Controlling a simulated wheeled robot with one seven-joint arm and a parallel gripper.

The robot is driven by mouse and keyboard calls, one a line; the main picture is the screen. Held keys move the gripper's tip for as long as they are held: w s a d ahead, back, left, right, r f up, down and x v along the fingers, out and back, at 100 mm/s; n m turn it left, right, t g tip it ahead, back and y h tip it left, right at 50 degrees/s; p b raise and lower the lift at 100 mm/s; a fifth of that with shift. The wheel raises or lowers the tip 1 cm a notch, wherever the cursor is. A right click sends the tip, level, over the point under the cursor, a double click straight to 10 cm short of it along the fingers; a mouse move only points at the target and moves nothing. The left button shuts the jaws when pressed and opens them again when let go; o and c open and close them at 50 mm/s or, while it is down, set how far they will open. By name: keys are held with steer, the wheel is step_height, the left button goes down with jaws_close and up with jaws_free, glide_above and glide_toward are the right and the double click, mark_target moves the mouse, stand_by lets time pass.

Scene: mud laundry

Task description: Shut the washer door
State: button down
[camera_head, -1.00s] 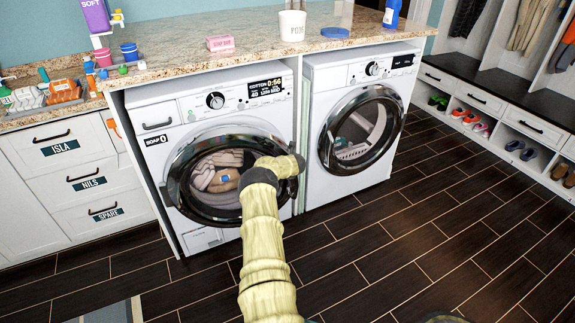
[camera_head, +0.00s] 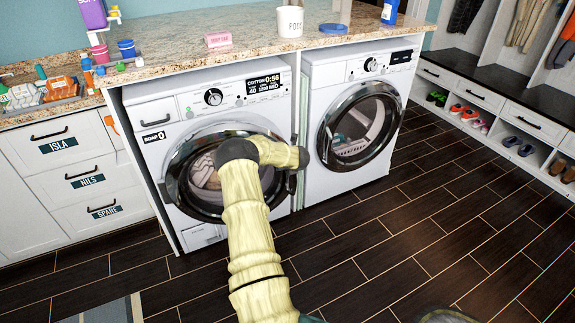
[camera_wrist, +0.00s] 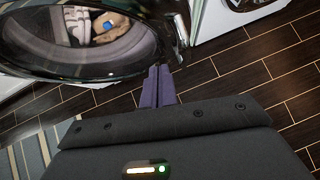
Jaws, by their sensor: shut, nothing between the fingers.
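The washer (camera_head: 158,116) is the left white machine, with a lit display reading COTTON 0:56. Its round door (camera_head: 180,195) has a dark glossy rim and glass, with light-coloured laundry showing through it. My forearm covers the door's middle and right part in the head view, and I cannot tell whether the door sits flush. In the wrist view the door (camera_wrist: 75,68) fills the upper left. My gripper (camera_wrist: 160,68) is shut and empty, its purple fingers together at the rim's lower right edge. Contact with the rim is unclear.
A second white machine (camera_head: 325,85) with a round dark-rimmed door stands right of the washer. Drawers (camera_head: 85,165) are on the left. A granite counter (camera_head: 180,58) runs above. A shoe bench (camera_head: 495,110) is at right.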

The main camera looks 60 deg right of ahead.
steer(key=w+a+r+m, duration=0.2)
steer(key=a+r+m, duration=0.35)
steer(key=a, duration=0.35)
steer(key=w+a+r+m, duration=0.2)
steer(key=a+r+m, duration=0.2)
steer(key=a+m, duration=0.4)
steer(key=w+a+r+m, duration=0.3)
steer(key=a+r+m, duration=0.2)
steer(key=a, duration=0.6)
steer(key=s+a+r+m+g+y, duration=0.1)
steer(key=s+a+r+m+y, duration=0.2)
steer(key=a, duration=0.7)
steer(key=s+a+m+g+y, duration=0.1)
steer(key=s+a+m, duration=0.3)
steer(key=a, duration=0.6)
steer(key=s+a+m+g+y, duration=0.2)
steer(key=s+a, duration=1)
steer(key=shift+s+r, duration=0.15)
steer(key=shift+r, duration=0.3)
steer(key=shift+a, duration=0.15)
